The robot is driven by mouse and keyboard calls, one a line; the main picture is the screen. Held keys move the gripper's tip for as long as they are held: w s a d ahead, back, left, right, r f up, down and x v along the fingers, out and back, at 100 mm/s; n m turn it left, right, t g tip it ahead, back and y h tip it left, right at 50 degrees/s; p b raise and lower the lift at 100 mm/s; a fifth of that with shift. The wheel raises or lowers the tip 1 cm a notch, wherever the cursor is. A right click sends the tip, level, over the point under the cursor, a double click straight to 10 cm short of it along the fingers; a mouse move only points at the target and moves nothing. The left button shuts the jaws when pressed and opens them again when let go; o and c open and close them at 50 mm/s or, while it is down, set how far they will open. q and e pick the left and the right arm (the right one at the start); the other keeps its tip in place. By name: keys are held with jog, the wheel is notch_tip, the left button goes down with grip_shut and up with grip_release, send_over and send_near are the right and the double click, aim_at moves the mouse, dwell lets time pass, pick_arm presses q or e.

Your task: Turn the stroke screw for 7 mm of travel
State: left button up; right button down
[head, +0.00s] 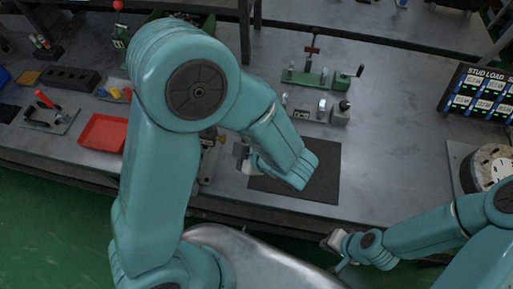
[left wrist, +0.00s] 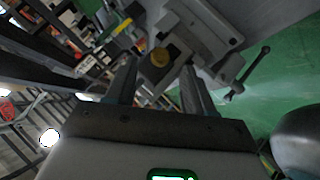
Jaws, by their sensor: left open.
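A small brass part also shows in the head view (head: 221,139), partly hidden by my left arm. My left gripper (left wrist: 159,68) is open, with its two fingers pointing toward the knob, one on each side in the picture; I cannot tell how far off it is. In the head view my left gripper (head: 244,158) is mostly hidden by its wrist. My right gripper (head: 333,242) is near the bench's front edge; its jaws are unclear.
A vise-like block with a bar handle (left wrist: 250,70) is right of the knob in the wrist view. A black mat (head: 315,180) lies under my left wrist. A green fixture (head: 315,80), red tray (head: 102,133) and stud load display (head: 480,92) stand on the bench.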

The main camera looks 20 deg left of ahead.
pick_arm(q)
jog(key=v, duration=1.3)
jog(key=c, duration=0.3)
